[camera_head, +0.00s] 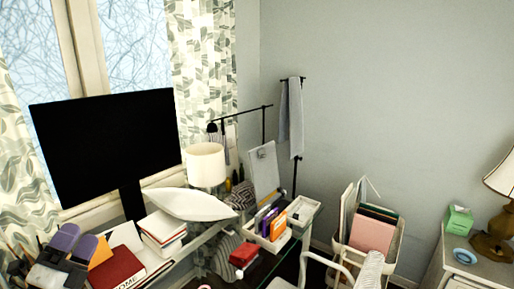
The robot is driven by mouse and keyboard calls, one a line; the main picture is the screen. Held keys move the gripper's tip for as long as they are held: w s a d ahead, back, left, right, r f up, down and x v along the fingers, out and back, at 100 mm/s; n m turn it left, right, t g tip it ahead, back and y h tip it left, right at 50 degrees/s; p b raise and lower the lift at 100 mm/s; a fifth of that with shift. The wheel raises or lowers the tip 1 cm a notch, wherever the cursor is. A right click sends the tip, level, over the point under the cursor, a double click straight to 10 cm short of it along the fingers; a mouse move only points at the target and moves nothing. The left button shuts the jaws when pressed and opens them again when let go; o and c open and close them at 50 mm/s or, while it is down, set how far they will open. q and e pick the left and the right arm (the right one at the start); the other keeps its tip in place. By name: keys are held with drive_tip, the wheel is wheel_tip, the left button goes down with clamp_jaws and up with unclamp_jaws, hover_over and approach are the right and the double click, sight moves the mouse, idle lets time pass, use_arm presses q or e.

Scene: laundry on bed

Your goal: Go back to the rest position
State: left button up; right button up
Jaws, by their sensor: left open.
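My left gripper (76,243) shows at the lower left, in front of the desk. It has two rounded purple fingers on a grey and dark body. The fingers are apart and nothing shows between them. It overlaps the desk items in the picture; I cannot tell whether it touches them. My right gripper is not in view.
A black monitor (108,145), a white pillow (192,204), a lamp (206,163) and a red book (116,268) crowd the desk. A rack holds a grey towel (296,118). A bin (392,245) with folders stands right; a nightstand (436,268) is beyond it.

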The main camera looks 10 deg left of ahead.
use_arm(q)
drive_tip(key=s+d+f+n+g+y, duration=0.1)
drive_tip(key=s+f+n+g+y, duration=0.4)
drive_tip(key=f+n, duration=0.45)
drive_tip(key=s+f+n+g+y, duration=0.3)
drive_tip(key=f+n+g+y, duration=0.3)
drive_tip(key=f+n+g, duration=0.4)
drive_tip(key=s+d+f+n+g+h, duration=0.1)
drive_tip(key=s+d+f+g+h, duration=0.25)
drive_tip(key=s+d+f, duration=0.75)
drive_tip(key=s+d+f+g+h, duration=0.2)
drive_tip(key=s+d+f+h, duration=0.3)
drive_tip(key=s+d+f, duration=0.65)
drive_tip(key=s+a+r+p, duration=0.1)
drive_tip(key=a+r+p, duration=0.1)
drive_tip(key=r+p, duration=0.9)
drive_tip(key=a+r+p, duration=0.1)
drive_tip(key=r+p, duration=1)
drive_tip(key=r, duration=0.1)
drive_tip(key=shift+s+a+r, duration=0.3)
drive_tip(key=shift+s+a, duration=0.05)
drive_tip(key=shift+s, duration=0.05)
